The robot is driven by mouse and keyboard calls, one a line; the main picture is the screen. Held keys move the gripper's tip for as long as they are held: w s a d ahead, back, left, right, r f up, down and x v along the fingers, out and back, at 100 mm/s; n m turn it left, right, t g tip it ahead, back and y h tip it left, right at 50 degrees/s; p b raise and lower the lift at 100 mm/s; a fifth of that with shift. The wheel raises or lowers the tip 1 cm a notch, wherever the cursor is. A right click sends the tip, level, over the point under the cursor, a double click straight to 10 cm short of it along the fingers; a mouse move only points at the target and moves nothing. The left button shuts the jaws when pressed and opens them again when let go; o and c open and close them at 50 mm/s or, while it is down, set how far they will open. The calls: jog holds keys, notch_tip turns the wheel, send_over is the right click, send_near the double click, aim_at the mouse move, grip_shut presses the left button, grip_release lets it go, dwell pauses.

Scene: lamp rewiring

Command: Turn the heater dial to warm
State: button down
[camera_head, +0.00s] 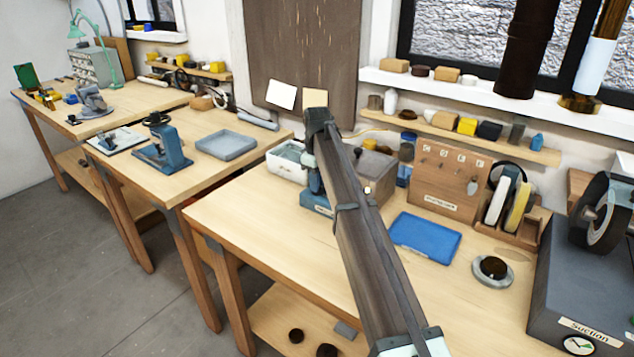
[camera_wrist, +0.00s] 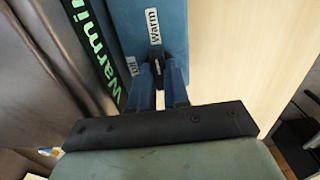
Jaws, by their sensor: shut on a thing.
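In the wrist view the heater's blue face (camera_wrist: 176,22) fills the top middle. A white label reading "warm" (camera_wrist: 153,27) sits on it above the dial, and a smaller label (camera_wrist: 133,66), only partly readable, is left of the dial. My gripper (camera_wrist: 159,68) has its two blue fingers closed around the small dark dial (camera_wrist: 158,75). The fingers cover much of the dial, so I cannot tell which label it points to. In the head view a blue body (camera_head: 316,203), seemingly the heater, shows beside my arm, which hides much of it and the dial.
A black strip with green lettering (camera_wrist: 105,60) runs along the left of the heater's face. On the bench, a white bin (camera_head: 285,168) stands left of my arm, and a blue tray (camera_head: 425,237) and a round grey-and-black piece (camera_head: 492,271) lie right. The bench's front left is clear.

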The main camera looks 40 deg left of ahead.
jog(key=shift+m, duration=0.3)
jog(key=c, duration=1.1)
grip_release()
jog(key=shift+r, duration=0.1)
notch_tip(320, 180, up, 14)
jog(key=shift+f, duration=0.2)
